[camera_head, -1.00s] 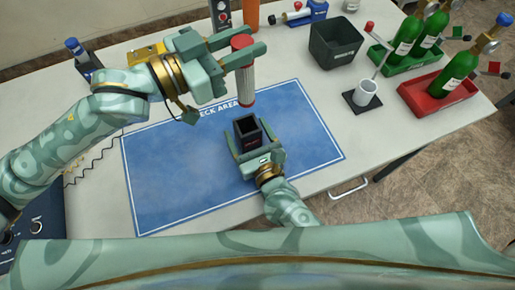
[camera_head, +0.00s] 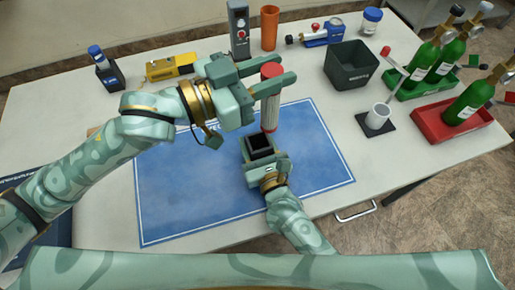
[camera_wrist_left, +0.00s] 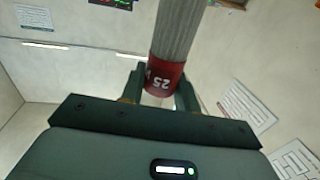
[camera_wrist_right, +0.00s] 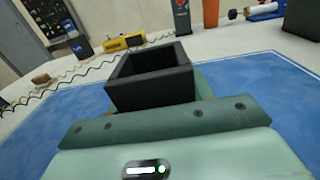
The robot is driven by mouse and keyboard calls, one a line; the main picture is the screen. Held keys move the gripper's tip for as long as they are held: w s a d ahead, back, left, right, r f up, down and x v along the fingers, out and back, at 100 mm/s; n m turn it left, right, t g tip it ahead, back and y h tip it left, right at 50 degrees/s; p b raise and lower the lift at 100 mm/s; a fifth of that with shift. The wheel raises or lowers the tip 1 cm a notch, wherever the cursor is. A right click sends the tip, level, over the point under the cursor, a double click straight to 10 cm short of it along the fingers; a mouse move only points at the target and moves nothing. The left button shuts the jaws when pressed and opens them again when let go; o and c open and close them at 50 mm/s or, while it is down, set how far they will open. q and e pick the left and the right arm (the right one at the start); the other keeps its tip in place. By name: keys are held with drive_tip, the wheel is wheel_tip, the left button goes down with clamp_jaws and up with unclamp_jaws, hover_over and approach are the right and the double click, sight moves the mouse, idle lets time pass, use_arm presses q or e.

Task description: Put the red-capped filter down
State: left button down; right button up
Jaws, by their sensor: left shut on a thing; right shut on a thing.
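The red-capped filter (camera_head: 270,98) is a pale ribbed cylinder with red ends. My left gripper (camera_head: 277,84) is shut on it near its top and holds it upright in the air. In the left wrist view the red cap (camera_wrist_left: 166,76), marked 25, sits between the fingers. A black open-topped square holder (camera_head: 259,145) stands on the blue mat. My right gripper (camera_head: 264,154) is shut on this holder, which also shows in the right wrist view (camera_wrist_right: 150,85). The filter's lower end appears just above and behind the holder's opening; the exact gap is unclear.
The blue mat (camera_head: 190,205) has free room around the holder. A yellow device (camera_head: 170,67) and an orange cylinder (camera_head: 269,28) stand behind.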

use_arm(q)
drive_tip(key=shift+s+d+r+n+t+y, duration=0.2)
drive_tip(key=shift+r+n+t+y, duration=0.15)
drive_tip(key=shift+t, duration=0.25)
use_arm(e)
drive_tip(key=shift+d, duration=0.1)
use_arm(q)
wheel_tip(320, 180, down, 18)
drive_tip(key=w+a+n+t+y, duration=0.2)
drive_tip(key=shift+t, duration=0.3)
drive_tip(key=c, duration=1)
unclamp_jaws()
drive_tip(key=shift+a, duration=0.1)
drive_tip(key=shift+c, duration=0.2)
drive_tip(key=v, duration=1.2)
